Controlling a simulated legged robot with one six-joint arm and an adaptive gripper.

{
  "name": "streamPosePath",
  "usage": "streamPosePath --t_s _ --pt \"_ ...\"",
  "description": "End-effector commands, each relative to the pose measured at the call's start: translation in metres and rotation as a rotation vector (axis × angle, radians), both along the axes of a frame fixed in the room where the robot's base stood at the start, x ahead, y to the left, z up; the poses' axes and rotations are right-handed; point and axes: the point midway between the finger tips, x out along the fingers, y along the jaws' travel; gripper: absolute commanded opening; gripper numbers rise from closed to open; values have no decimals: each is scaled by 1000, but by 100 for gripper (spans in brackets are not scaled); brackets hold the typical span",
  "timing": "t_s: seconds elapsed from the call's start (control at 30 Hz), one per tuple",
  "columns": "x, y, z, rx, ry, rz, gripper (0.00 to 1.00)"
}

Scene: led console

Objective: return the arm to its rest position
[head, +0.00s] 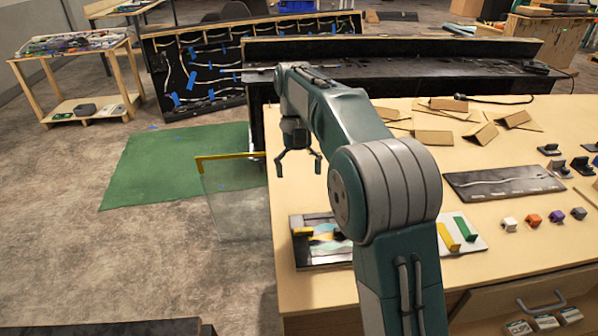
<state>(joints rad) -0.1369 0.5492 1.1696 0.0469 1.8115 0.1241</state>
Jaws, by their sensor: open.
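My gripper (299,167) hangs at the end of my arm in the head view. Its fingers are spread apart and point down, with nothing between them. My arm (350,130) is stretched forward over the left part of the wooden table (480,285), well out from my body. The gripper is near the table's left edge, behind a small panel with coloured pieces (315,240). My arm hides part of that panel and part of the tabletop.
A clear sheet with a yellow top edge (228,157) stands left of the table. Behind is a long black console (430,75). Small coloured blocks (534,220), a dark strip panel (505,182) and cardboard pieces (480,133) lie on the table's right. Open floor (110,240) is at left.

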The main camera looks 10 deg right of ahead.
Motion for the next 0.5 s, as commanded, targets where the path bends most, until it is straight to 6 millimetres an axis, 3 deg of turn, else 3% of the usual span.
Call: streamPosePath --t_s 0.27,0.5 --pt "-5 -2 4 2 -15 -1 100" --pt "-33 -15 27 14 -121 -8 100"
